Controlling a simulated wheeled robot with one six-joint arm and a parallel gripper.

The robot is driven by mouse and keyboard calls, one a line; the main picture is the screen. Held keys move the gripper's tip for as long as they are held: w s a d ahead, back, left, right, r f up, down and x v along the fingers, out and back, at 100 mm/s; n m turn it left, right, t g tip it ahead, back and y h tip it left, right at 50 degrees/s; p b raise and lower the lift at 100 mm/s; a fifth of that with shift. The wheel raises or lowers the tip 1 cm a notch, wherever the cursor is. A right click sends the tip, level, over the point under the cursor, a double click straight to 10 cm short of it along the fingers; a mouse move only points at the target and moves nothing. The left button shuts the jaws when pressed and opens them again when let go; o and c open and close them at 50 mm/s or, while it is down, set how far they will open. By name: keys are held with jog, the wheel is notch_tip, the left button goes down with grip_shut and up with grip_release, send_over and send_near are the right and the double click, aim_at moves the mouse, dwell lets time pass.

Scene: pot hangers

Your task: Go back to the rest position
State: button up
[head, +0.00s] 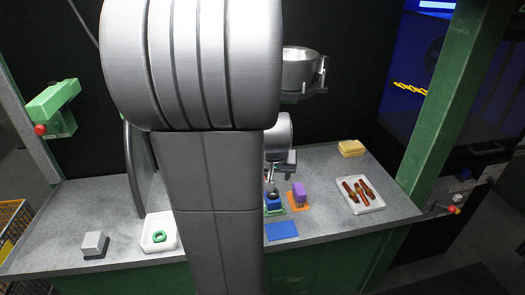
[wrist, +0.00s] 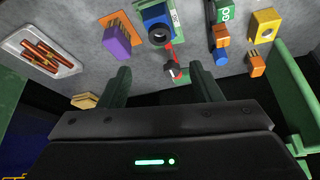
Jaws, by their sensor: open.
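My gripper (wrist: 160,78) is open, its two dark fingers spread apart in the wrist view. I see nothing held between them. A small red and dark piece (wrist: 172,66) shows beyond the gap between the fingertips; I cannot tell its distance from them. In the head view my thick grey arm fills the middle and hides much of the bench, and the jaws cannot be made out.
The grey bench (head: 330,160) holds a purple block (head: 299,194) on an orange base, a blue block (wrist: 158,22), a white tray (head: 375,204) of reddish-brown pieces, yellow sponges (head: 351,147) and a white tray (head: 147,247) with a green ring (head: 160,237). Green posts (head: 450,110) flank it.

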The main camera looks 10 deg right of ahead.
jog(key=b+x, duration=0.1)
jog(key=x, duration=1.2)
jog(key=shift+s+a, duration=0.1)
jog(key=shift+s, duration=0.1)
jog(key=shift+r, duration=0.15)
